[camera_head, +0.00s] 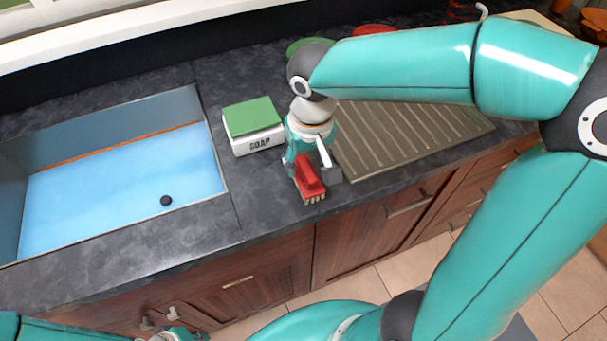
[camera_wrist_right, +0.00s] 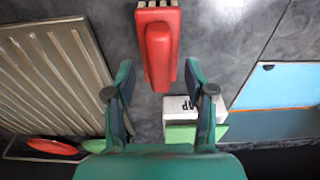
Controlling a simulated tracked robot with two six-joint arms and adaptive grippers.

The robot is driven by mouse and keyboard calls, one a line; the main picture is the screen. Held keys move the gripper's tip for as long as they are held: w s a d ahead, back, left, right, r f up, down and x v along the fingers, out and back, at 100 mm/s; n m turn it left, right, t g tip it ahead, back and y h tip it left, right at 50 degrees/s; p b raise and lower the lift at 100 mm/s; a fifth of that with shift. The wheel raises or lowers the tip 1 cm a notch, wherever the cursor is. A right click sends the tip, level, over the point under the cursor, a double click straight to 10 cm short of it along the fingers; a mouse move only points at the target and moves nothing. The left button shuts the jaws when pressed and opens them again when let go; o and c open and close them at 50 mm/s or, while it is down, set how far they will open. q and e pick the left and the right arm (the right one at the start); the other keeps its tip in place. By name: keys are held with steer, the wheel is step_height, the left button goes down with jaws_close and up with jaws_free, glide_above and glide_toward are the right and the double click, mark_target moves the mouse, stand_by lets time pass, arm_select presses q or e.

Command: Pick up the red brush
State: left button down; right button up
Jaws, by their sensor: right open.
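The red brush (camera_head: 308,176) with pale bristles is on the dark counter, between the sink and the ribbed drainboard. My right gripper (camera_head: 314,166) is at the brush from above and behind, and partly hides it in the head view. In the right wrist view the brush (camera_wrist_right: 158,45) shows its red handle pointing toward my right gripper (camera_wrist_right: 160,80). The two fingers are apart, one to each side of the handle's near end, with gaps visible. My left gripper (camera_head: 162,321) is low at the bottom left of the head view, away from the brush and partly cut off.
A white soap box with a green sponge (camera_head: 250,117) on top stands just left of the brush; the box (camera_wrist_right: 178,108) also shows in the wrist view. The drainboard (camera_head: 400,140) lies to the right and the blue sink (camera_head: 120,170) to the left. The counter's front edge is close.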

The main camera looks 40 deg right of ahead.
mark_target(305, 166)
step_height(305, 166, down, 2)
steer(key=shift+w+f, duration=0.1)
steer(key=shift+w, duration=0.05)
steer(key=c, duration=0.8)
steer(key=shift+c, duration=0.3)
step_height(305, 166, up, 20)
steer(key=p, duration=0.1)
